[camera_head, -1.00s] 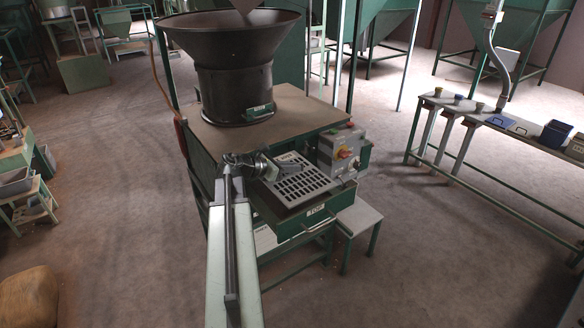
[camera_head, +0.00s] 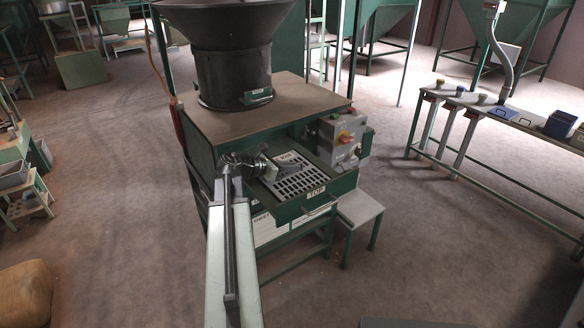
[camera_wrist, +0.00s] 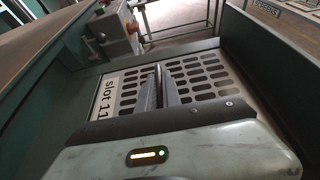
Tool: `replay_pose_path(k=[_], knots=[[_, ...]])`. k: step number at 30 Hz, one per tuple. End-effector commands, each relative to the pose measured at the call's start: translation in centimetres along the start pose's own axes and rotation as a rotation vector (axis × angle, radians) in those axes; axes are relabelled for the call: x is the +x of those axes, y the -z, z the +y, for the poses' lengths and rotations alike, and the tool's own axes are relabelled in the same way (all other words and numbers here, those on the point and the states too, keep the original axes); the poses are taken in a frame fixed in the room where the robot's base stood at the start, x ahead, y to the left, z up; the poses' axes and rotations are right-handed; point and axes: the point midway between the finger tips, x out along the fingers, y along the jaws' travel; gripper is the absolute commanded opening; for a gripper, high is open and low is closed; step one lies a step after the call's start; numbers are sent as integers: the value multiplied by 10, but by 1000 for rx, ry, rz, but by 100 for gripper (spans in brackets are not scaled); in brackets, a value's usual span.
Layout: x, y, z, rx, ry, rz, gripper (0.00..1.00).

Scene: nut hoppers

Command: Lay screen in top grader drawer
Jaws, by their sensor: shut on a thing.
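The screen (camera_head: 299,182), a grey slotted plate, lies level inside the open top drawer (camera_head: 317,206), which is green and labelled "TOP". In the wrist view the screen (camera_wrist: 204,75) shows several rows of slots and a strip marked "slot 11", with the drawer's green walls around it. My gripper (camera_head: 268,168) comes in from the left of the drawer. In the wrist view its fingers (camera_wrist: 160,85) are close together over the middle of the screen, shut on a part of it that they mostly hide. Whether the screen rests on the drawer floor cannot be told.
The grader's dark hopper (camera_head: 230,65) stands on the brown top behind the drawer. A control box (camera_head: 341,138) with knobs is close to the drawer's right. A small stool (camera_head: 358,208) stands at the right. A bench (camera_head: 500,120) with cups and bins is farther right, with open floor between.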

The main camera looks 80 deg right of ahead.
Motion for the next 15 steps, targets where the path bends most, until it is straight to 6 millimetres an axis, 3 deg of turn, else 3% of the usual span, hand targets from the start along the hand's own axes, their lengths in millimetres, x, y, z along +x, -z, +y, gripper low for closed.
replay_pose_path(k=[8,9,11,15], knots=[[1,0,0,0,1,-1,0],[1,0,0,0,1,-1,17],[1,0,0,0,1,-1,34],[1,1,0,0,1,-1,34]])
